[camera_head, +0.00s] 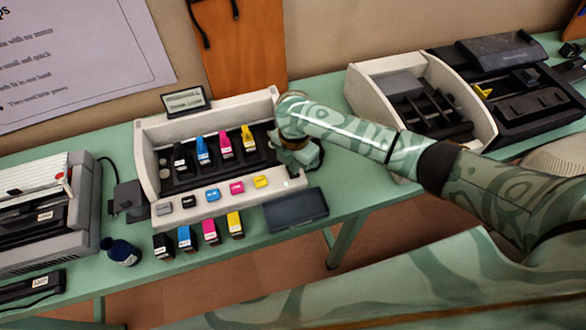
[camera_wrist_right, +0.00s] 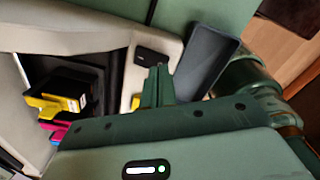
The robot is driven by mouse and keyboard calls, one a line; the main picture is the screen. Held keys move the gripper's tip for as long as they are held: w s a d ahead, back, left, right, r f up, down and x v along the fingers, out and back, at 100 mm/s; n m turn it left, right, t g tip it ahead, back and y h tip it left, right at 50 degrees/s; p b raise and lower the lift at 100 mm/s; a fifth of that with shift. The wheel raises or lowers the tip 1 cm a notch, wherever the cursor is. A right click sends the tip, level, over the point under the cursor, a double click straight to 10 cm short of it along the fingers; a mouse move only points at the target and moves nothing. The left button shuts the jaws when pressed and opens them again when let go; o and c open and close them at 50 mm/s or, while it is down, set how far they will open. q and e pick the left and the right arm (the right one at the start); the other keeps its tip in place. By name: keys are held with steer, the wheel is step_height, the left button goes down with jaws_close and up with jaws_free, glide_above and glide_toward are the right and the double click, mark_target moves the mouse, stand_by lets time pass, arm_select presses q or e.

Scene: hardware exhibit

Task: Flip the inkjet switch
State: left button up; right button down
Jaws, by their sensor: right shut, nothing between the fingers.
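The inkjet printer (camera_head: 150,165) is an open cream housing on the green table, with black, blue, magenta and yellow cartridges inside and a row of coloured buttons on its front ledge. My right gripper (camera_head: 297,160) is at the printer's right end. In the right wrist view the shut, empty fingers (camera_wrist_right: 157,86) point at the cream end panel, just below a small dark rounded piece (camera_wrist_right: 155,61) that may be the switch. I cannot tell whether they touch it or which way it is set. My left gripper is not in view.
A dark flat tray (camera_head: 296,210) lies in front of the printer's right end. Several loose cartridges (camera_head: 210,232) stand before it. A dark bottle (camera_head: 120,251) and a grey printer (camera_head: 50,225) are left; another open cream machine (camera_head: 480,115) is right, behind my arm.

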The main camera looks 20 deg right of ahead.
steer(key=shift+f+b, duration=0.55)
steer(key=shift+f, duration=0.5)
stand_by(0.7)
steer(key=shift+r, duration=0.1)
step_height(320, 180, up, 7)
steer(key=p, duration=0.8)
stand_by(0.4)
